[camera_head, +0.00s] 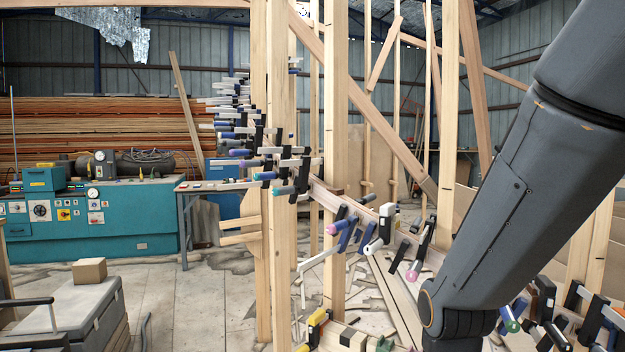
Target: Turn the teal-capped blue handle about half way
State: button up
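Several bar clamps with coloured handles are fixed along the curved wooden stringer. A blue handle with a teal cap (264,176) points left from a clamp at the middle left post. Just below it, a darker handle also has a teal-looking end (280,190). At the lower right, a blue handle (518,307) has a green-teal cap (512,326). I cannot tell for sure which one the task means. My arm comes down from the upper right to a joint at the bottom edge. My gripper is out of view, and no contact with a handle shows.
The curved stringer (321,196) runs between upright timber posts (335,120), with more clamps (382,229) close together along it. A teal machine bench (130,215) stands at the left. A grey case with a cardboard box (89,271) is at the lower left. Some concrete floor (215,300) is clear.

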aim_at(268, 174)
jog(key=z, duration=0.3)
jog(key=k, duration=0.65)
jog(key=u, duration=0.8)
jog(key=i, duration=1.2)
jog(key=u, duration=0.05)
